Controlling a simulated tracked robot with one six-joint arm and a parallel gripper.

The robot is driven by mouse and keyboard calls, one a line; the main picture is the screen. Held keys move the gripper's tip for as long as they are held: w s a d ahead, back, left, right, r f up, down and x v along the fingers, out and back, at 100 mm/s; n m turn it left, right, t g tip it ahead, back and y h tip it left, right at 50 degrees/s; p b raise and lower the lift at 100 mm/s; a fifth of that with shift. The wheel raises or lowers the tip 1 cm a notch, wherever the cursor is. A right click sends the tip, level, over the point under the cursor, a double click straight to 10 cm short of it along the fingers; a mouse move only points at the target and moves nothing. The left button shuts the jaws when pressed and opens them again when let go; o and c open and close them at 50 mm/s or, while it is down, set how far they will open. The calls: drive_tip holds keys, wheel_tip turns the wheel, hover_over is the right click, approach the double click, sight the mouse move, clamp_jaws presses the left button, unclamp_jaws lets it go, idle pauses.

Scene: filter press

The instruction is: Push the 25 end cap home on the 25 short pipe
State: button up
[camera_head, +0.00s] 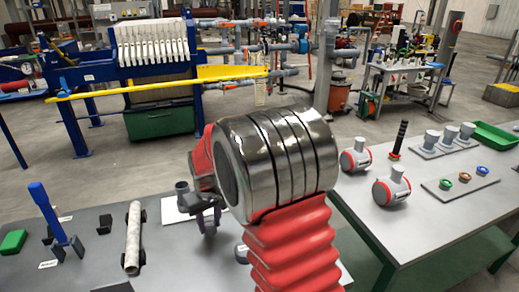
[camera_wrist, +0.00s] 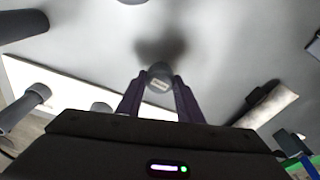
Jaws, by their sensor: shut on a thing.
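My gripper (camera_head: 207,215) is over the near table, with its dark fingers pointing down. In the wrist view, the two purple-dark fingers (camera_wrist: 160,98) are closed on a small round grey piece with a pale label, which looks like the 25 end cap (camera_wrist: 160,76). In the head view the cap cannot be made out at the fingers. A grey upright cylinder (camera_head: 183,192) stands on a white plate (camera_head: 172,212) just behind and left of my gripper. Grey cylinders (camera_wrist: 24,106) also show over the white plate at left in the wrist view. I cannot tell which is the 25 short pipe.
A long mottled pipe (camera_head: 134,238) lies on dark supports to the left. A blue upright tool (camera_head: 50,215) and green block (camera_head: 13,241) stand further left. A grey part (camera_head: 242,253) lies close by my arm. The right table (camera_head: 400,230) holds grey tee fittings (camera_head: 391,187).

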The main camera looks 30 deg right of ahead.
drive_tip(key=shift+d, duration=0.2)
drive_tip(key=shift+w+d+r, duration=0.1)
drive_tip(key=shift+d, duration=0.05)
drive_tip(key=shift+n, duration=0.4)
drive_tip(key=w+d+r, duration=0.3)
drive_tip(key=d+r, duration=0.1)
drive_tip(key=d, duration=0.4)
drive_tip(key=w+d+r, duration=0.3)
drive_tip(key=d+r, duration=0.2)
drive_tip(key=d, duration=0.3)
drive_tip(key=w+d+r, duration=0.3)
drive_tip(key=d+r, duration=0.1)
drive_tip(key=d, duration=0.5)
drive_tip(key=shift+w+r, duration=0.15)
drive_tip(key=shift+w, duration=0.1)
drive_tip(key=shift+f, duration=0.2)
drive_tip(key=shift+f, duration=2.75)
drive_tip(key=shift+s+f, duration=0.1)
drive_tip(key=shift+f, duration=0.45)
drive_tip(key=o, duration=0.8)
drive_tip(key=shift+c, duration=0.2)
